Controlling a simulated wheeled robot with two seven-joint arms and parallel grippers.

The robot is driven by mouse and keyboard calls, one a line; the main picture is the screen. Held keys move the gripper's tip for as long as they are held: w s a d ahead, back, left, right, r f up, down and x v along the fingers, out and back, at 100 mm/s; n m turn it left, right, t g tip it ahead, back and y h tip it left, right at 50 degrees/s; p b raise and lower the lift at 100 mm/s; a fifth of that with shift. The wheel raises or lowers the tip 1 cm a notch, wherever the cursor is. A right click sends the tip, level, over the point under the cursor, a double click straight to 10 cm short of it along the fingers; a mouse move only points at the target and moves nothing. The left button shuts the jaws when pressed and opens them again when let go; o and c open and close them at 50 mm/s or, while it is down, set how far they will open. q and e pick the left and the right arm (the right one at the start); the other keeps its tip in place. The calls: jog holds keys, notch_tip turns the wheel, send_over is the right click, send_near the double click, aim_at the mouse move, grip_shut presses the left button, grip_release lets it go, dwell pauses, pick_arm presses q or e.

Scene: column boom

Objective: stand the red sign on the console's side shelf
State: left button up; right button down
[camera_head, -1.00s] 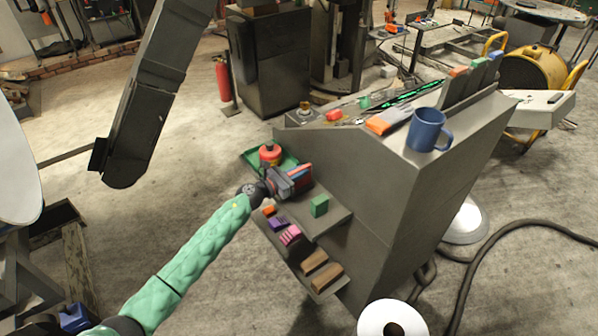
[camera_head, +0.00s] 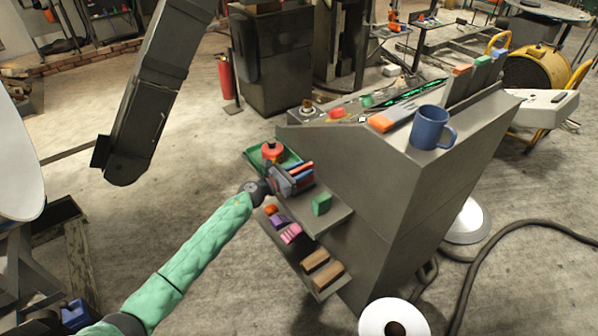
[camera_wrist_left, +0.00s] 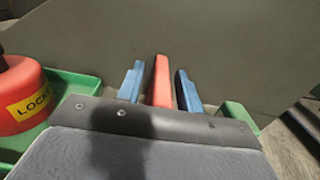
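The red sign (camera_wrist_left: 160,82) shows as a narrow upright red strip between the two blue fingers of my left gripper (camera_wrist_left: 158,88) in the left wrist view. Narrow gaps show on both sides of it, so the fingers look open around it. In the head view my left gripper (camera_head: 300,178) is over the console's side shelf (camera_head: 332,221), with the red sign (camera_head: 301,168) partly hidden among the fingers. The sign's foot is hidden, so I cannot tell whether it touches the shelf. The console (camera_head: 400,200) rises just beyond. My right gripper is out of view.
A green block (camera_head: 321,204) stands on the shelf, right of the gripper. A green tray (camera_head: 252,157) holding a red labelled object (camera_head: 272,151) is close on the left. Small coloured blocks (camera_head: 291,233) lie on a lower shelf. A blue mug (camera_head: 430,128) stands on the console top.

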aim_at(293, 174)
pick_arm(q)
jog(key=shift+r, duration=0.1)
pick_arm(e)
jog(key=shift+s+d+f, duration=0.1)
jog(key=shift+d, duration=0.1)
